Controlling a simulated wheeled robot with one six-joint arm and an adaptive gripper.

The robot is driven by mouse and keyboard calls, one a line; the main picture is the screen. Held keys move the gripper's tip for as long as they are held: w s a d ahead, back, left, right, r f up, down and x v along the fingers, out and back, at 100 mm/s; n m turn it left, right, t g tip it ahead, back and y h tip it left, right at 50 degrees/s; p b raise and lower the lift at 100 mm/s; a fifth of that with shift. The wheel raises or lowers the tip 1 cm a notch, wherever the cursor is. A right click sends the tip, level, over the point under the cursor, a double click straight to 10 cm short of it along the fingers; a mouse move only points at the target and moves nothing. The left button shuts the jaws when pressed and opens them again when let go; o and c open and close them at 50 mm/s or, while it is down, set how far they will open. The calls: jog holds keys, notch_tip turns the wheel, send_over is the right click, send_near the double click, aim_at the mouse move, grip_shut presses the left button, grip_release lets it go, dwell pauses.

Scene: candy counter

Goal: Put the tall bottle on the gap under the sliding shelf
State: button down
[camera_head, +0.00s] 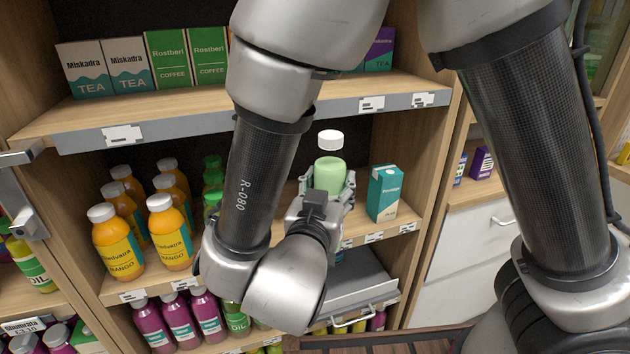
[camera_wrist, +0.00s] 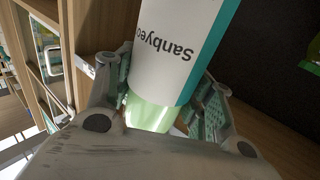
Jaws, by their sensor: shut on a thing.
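My gripper (camera_head: 328,190) is shut on the tall bottle (camera_head: 329,172), a pale green bottle with a white cap. The bottle is upright at middle-shelf height, left of a teal-and-white carton (camera_head: 384,194). In the wrist view my gripper's fingers (camera_wrist: 165,95) sit on both sides of the bottle (camera_wrist: 178,45), whose white and teal label reads "Sanbye…". The grey sliding shelf (camera_head: 352,283) with a bar handle is below the middle shelf, lower right. My wrist partly covers it, and the gap under it is mostly hidden. I cannot tell whether the bottle touches the middle shelf.
Orange mango bottles (camera_head: 117,241) and green bottles (camera_head: 212,172) stand on the middle shelf at left. Tea and coffee boxes (camera_head: 127,65) stand on the upper shelf (camera_head: 190,116), whose front edge is above the bottle.

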jog(key=w+a, duration=0.4)
jog(key=w, duration=1)
notch_tip(320, 180, down, 7)
jog(key=shift+w, duration=0.35)
jog(key=shift+f, duration=0.1)
jog(key=c, duration=0.6)
grip_release()
jog(key=shift+o, duration=0.2)
jog(key=v, duration=1.2)
